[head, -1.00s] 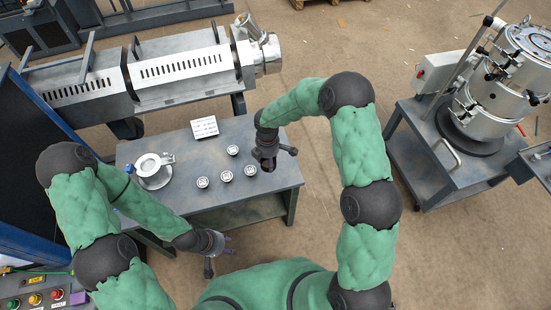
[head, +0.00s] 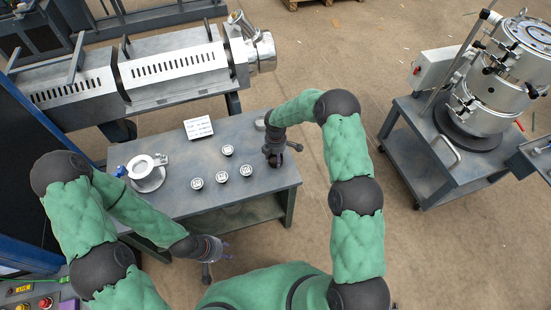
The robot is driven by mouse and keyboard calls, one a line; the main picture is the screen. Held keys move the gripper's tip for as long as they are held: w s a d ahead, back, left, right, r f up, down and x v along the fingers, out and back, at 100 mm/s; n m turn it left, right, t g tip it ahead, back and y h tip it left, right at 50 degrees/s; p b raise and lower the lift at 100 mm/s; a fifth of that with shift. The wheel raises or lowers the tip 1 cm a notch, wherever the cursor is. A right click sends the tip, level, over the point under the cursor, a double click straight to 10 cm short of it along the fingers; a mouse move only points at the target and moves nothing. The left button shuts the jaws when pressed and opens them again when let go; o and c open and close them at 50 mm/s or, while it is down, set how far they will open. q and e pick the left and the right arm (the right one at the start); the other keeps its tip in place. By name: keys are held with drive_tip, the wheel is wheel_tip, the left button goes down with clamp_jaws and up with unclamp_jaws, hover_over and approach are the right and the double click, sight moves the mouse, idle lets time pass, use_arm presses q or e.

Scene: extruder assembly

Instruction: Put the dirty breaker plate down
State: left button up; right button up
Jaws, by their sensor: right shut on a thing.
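My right gripper (head: 273,160) points down over the right part of the grey work table (head: 180,195). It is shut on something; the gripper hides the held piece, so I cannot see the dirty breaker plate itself. Several small round pieces with pale tops stand on the table left of this gripper: one at the back (head: 228,150), one nearest the gripper (head: 246,170), and others further left (head: 196,183). My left gripper (head: 227,250) is in front of the table's near edge, empty, its fingers apart.
A metal ring on a round base (head: 148,168) stands at the table's left. A white card (head: 198,128) lies near the back edge. A small pale-rimmed object (head: 260,124) sits behind the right gripper, partly hidden. The extruder (head: 170,75) stands behind the table.

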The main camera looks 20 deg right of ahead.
drive_tip(key=shift+f, duration=0.15)
drive_tip(key=shift+w+f, duration=0.1)
drive_tip(key=shift+f, duration=0.05)
drive_tip(key=o, duration=1.5)
drive_tip(key=shift+o, duration=0.2)
